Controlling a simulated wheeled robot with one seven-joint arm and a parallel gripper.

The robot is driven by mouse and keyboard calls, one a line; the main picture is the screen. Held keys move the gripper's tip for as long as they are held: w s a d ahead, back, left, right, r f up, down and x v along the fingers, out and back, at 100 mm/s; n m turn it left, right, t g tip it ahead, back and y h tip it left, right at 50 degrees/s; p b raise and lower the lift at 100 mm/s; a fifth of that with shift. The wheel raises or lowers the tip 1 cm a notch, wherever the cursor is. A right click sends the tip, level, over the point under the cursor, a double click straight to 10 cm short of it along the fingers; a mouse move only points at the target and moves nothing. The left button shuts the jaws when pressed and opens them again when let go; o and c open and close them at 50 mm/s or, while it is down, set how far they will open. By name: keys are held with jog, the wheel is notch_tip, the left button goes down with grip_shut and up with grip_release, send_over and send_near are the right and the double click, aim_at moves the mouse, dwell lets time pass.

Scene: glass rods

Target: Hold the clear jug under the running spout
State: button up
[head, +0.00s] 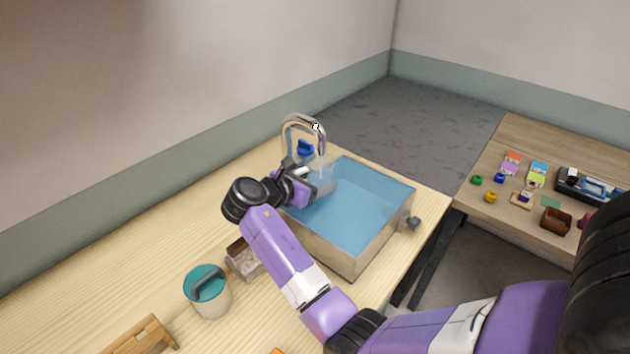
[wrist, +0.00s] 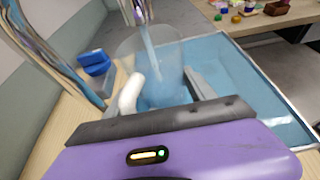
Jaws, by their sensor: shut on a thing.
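The clear jug (wrist: 165,55) is see-through and stands in front of my gripper (wrist: 165,95) in the wrist view. My gripper is shut on it; the exact grip is partly hidden. The curved metal spout (head: 303,119) comes down above the jug. A pale blue stream (wrist: 149,48) runs from the spout tip (wrist: 133,10) into the jug. Bluish water shows low in the jug; its level is unclear.
A square basin (head: 352,268) of blue water is set at the counter (head: 120,295). A blue tap handle (head: 305,148) is by the spout. A teal-lidded pot (head: 210,300) and a small box (head: 241,262) stand left of my arm. A side table (head: 480,180) holds small items.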

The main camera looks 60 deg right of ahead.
jog(key=shift+r, duration=0.1)
jog(key=shift+s+p, duration=0.25)
jog(key=shift+p, duration=0.15)
jog(key=s+a+p, duration=0.3)
jog(key=s+p, duration=0.1)
jog(key=s, duration=0.9)
jog(key=shift+a, duration=0.15)
